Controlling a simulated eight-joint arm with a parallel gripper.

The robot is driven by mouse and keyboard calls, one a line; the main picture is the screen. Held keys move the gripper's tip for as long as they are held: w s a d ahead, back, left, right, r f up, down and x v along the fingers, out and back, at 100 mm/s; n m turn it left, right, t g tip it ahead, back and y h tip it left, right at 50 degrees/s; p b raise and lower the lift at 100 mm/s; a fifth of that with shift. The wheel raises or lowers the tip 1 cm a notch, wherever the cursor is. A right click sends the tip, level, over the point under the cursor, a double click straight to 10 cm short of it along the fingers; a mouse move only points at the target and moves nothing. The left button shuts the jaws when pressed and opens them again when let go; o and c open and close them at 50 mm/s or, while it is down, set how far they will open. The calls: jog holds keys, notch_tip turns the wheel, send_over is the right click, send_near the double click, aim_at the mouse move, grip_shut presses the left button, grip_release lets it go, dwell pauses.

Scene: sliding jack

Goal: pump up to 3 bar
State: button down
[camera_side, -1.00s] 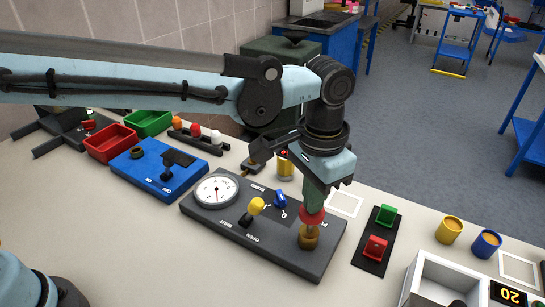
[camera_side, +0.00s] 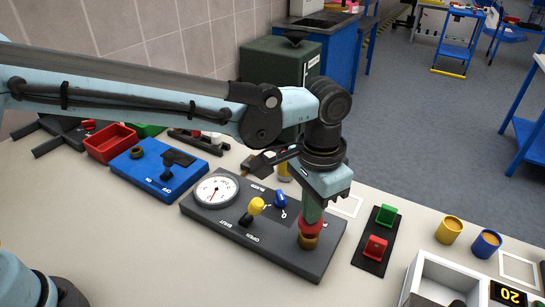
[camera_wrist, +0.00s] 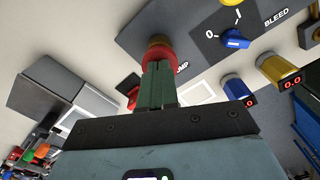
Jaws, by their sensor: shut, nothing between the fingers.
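The dark pump board (camera_side: 280,245) lies on the table. Its round white gauge (camera_side: 216,191) is at the left; the needle reading is too small to tell. The red pump knob (camera_side: 311,227) sits low on its brass collar (camera_side: 308,242) at the right end. My gripper (camera_side: 312,212), with green fingers, is shut and empty, its tips down on top of the red knob. The wrist view shows the shut fingers (camera_wrist: 157,72) against the knob (camera_wrist: 158,54). A yellow open/shut lever (camera_side: 255,206) and a blue bleed knob (camera_side: 280,199) are on the board.
A blue board with a black handle (camera_side: 178,157) is to the left. A black strip with green (camera_side: 386,215) and red (camera_side: 376,248) switches stands close to the right.

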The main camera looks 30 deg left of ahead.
jog(key=shift+f, duration=0.8)
jog(key=shift+r, duration=2.1)
jog(key=shift+f, duration=0.1)
dwell(0.3)
jog(key=shift+f, duration=0.2)
dwell(1.1)
jog(key=shift+r, duration=0.3)
dwell(0.3)
notch_tip(320, 180, up, 6)
dwell(0.7)
